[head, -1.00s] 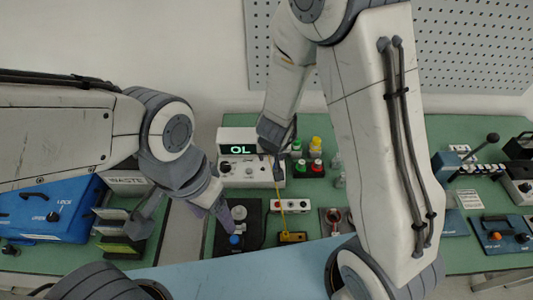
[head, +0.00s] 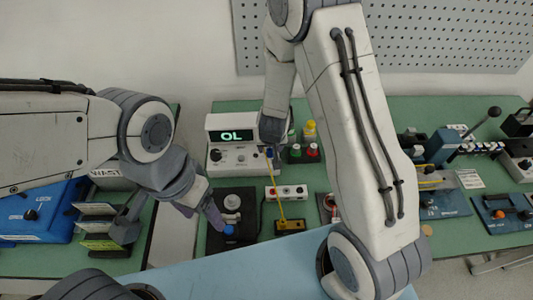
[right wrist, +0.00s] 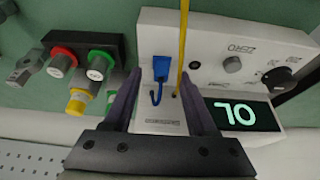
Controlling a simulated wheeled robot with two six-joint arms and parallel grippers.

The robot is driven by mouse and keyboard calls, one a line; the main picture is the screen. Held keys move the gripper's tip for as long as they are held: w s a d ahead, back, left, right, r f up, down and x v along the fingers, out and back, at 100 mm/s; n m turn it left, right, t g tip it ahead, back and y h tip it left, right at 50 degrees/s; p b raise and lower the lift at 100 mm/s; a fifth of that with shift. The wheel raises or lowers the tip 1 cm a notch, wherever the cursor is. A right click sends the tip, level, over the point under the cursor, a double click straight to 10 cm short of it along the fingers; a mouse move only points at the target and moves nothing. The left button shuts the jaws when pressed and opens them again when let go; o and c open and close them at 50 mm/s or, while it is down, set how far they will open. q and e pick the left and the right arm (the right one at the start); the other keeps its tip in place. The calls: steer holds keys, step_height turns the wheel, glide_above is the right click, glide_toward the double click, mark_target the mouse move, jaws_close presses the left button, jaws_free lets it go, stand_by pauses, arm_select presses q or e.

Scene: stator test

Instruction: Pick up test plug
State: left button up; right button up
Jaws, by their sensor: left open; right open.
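A small blue plug (right wrist: 161,70) with a curved blue hook or lead is at the front face of the white meter (right wrist: 218,40). It shows small in the head view (head: 269,152). A yellow cable (right wrist: 183,42) runs beside it. My right gripper (right wrist: 165,80) is open, its two dark fingers on either side of the blue plug and cable; contact is not clear. In the head view it is at the meter's right side, partly hidden by its own arm. My left gripper (head: 210,220) is open beside a blue knob (head: 229,230) on a black fixture (head: 240,208).
Red (right wrist: 63,60) and green (right wrist: 100,65) capped connectors stand in a black holder close to the right fingers. The yellow cable reaches a yellow-black box (head: 290,226). A blue box (head: 45,215) is at far left.

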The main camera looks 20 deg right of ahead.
jaws_close()
steer(key=shift+r, duration=0.1)
